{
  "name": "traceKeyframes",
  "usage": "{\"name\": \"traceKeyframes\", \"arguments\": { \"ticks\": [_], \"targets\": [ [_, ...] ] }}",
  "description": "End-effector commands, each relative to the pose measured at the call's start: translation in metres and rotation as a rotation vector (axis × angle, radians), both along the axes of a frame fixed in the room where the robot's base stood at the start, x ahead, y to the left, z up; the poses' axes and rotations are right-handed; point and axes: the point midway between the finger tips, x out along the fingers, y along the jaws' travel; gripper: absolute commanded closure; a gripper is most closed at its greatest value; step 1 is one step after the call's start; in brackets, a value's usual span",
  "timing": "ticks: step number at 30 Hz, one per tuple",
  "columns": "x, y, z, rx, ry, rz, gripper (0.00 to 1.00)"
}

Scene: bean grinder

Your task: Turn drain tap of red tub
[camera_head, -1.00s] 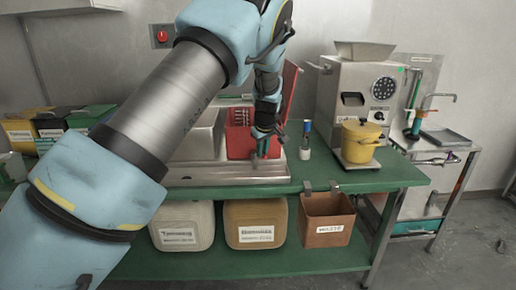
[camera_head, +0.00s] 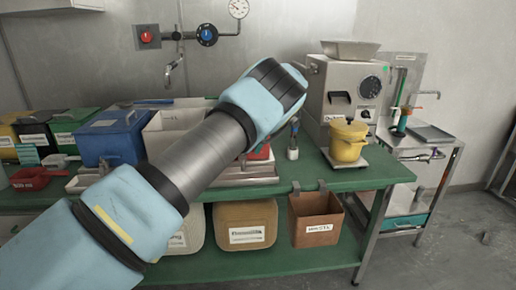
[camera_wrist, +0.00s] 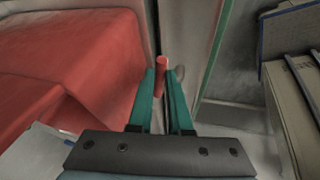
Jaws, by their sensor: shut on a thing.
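The red tub (camera_head: 259,153) is almost wholly hidden behind my arm in the head view; only a red sliver shows. In the wrist view, a large red surface, which looks like the tub (camera_wrist: 60,65), fills the left side. My gripper (camera_wrist: 160,82) shows there with its two green fingers pointing away from the camera. They are shut on a small red upright piece, which looks like the drain tap (camera_wrist: 161,66). My gripper is hidden in the head view.
A small bottle (camera_head: 292,154) stands right of my arm. A yellow pot (camera_head: 347,143) stands before the grinder machine (camera_head: 340,92). A blue tub (camera_head: 108,138) is at left. A brown bin (camera_head: 316,222) hangs at the bench's front edge (camera_head: 375,178).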

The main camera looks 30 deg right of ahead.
Motion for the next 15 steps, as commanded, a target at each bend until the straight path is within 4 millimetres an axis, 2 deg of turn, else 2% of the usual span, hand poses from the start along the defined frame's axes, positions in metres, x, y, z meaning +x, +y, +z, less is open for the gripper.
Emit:
{"name": "traceKeyframes", "arguments": {
  "ticks": [6, 15],
  "targets": [
    [0.0020, -0.0007, -0.0009, 0.000, 0.000, 0.109, 1.00],
    [0.0023, -0.0003, -0.0006, 0.000, 0.001, 0.174, 1.00]
  ]
}}
